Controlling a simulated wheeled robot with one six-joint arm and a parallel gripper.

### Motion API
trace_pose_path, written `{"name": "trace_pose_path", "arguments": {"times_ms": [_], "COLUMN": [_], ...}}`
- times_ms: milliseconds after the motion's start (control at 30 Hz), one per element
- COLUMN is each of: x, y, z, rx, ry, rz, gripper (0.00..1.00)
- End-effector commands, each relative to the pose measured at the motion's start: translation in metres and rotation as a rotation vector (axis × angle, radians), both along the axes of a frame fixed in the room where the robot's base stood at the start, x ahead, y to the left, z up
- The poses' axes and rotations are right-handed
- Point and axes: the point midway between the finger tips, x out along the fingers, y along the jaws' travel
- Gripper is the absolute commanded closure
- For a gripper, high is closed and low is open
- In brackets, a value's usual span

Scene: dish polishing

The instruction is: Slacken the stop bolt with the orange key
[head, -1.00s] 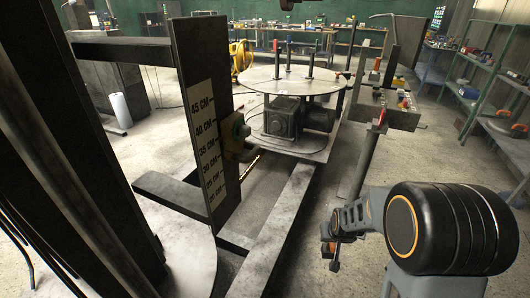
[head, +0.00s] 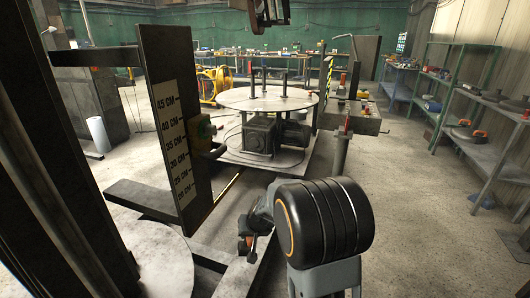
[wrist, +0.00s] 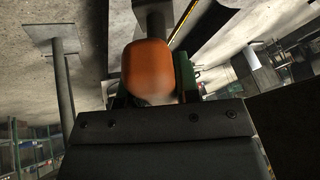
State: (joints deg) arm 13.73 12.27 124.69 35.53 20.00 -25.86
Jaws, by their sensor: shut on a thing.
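My gripper (head: 246,243) is at the lower middle of the head view, in front of the machine's steel base beam. The upright plate with a centimetre scale (head: 172,125) stands left of my gripper and bears a yellow-green block with a dark bent handle (head: 208,147). I cannot make out the stop bolt for certain.
A round turntable (head: 265,99) with several upright pegs stands beyond my gripper, over a motor. A control box (head: 350,118) on a post stands right of it. Shelves (head: 470,95) line the right wall. The floor between them and my arm is clear.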

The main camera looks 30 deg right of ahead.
Motion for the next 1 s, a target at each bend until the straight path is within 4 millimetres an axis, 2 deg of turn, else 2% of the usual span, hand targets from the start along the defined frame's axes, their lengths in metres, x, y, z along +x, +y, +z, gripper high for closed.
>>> {"name": "trace_pose_path", "arguments": {"times_ms": [33, 67, 167, 300, 433, 567, 700, 800, 900, 1000], "x": [0.009, 0.013, 0.024, 0.027, 0.017, 0.0, -0.02, -0.033, -0.04, -0.044], "y": [-0.019, -0.028, -0.06, -0.098, -0.113, -0.107, -0.084, -0.064, -0.051, -0.045], "z": [-0.004, 0.002, 0.03, 0.088, 0.154, 0.221, 0.284, 0.318, 0.338, 0.347], "rx": [0.044, 0.072, 0.166, 0.297, 0.414, 0.536, 0.691, 0.811, 0.916, 0.986], "ry": [-0.039, -0.057, -0.135, -0.278, -0.421, -0.553, -0.658, -0.712, -0.749, -0.779], "rz": [-0.074, -0.116, -0.262, -0.452, -0.556, -0.569, -0.495, -0.412, -0.351, -0.315], "gripper": [0.99, 0.99, 0.99, 0.99, 0.99, 0.99, 0.99, 0.99, 0.99, 0.99]}}
